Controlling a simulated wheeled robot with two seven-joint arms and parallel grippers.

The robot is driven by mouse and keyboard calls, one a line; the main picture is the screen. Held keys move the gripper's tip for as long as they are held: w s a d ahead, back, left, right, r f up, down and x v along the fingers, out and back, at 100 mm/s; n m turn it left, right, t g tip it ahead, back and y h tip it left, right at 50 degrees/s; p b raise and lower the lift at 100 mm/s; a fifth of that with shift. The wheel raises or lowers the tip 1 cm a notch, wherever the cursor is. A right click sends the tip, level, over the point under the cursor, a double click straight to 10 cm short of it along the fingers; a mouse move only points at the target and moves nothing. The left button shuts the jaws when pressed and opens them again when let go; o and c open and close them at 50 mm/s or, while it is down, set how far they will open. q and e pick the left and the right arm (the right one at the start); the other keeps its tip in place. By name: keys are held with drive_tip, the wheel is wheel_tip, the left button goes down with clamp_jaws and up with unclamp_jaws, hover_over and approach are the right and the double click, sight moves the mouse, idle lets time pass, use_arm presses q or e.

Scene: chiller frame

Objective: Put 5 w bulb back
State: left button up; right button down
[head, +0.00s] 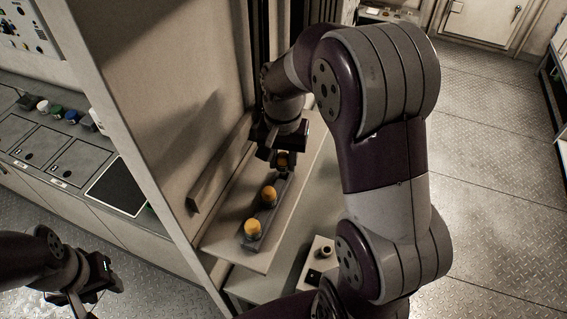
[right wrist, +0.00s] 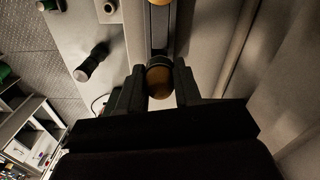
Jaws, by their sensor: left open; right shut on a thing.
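My right gripper (head: 279,156) reaches over a shelf by the wall and is shut on an amber bulb (head: 282,160) at the far end of a dark narrow rack (head: 262,213). In the right wrist view the held bulb (right wrist: 159,82) sits between the two fingers, in line with the rack (right wrist: 160,38). I cannot tell whether it is fully seated. Two more amber bulbs, a middle one (head: 269,194) and a near one (head: 252,228), stand upright in the rack. No wattage marking is readable. My left gripper (head: 88,294) is open and empty at the lower left, away from the rack.
The pale shelf (head: 222,244) is bounded by a wall panel on the left. A small white box (head: 318,262) with a dark round fitting is below right of the rack. A counter with coloured caps (head: 57,111) is at the left. Open floor lies at the right.

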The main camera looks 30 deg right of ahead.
drive_tip(key=shift+s+f, duration=0.1)
drive_tip(key=shift+f, duration=0.85)
drive_tip(key=shift+w+f, duration=0.1)
drive_tip(key=shift+w, duration=0.1)
drive_tip(key=c, duration=0.8)
unclamp_jaws()
drive_tip(key=shift+s+f, duration=0.1)
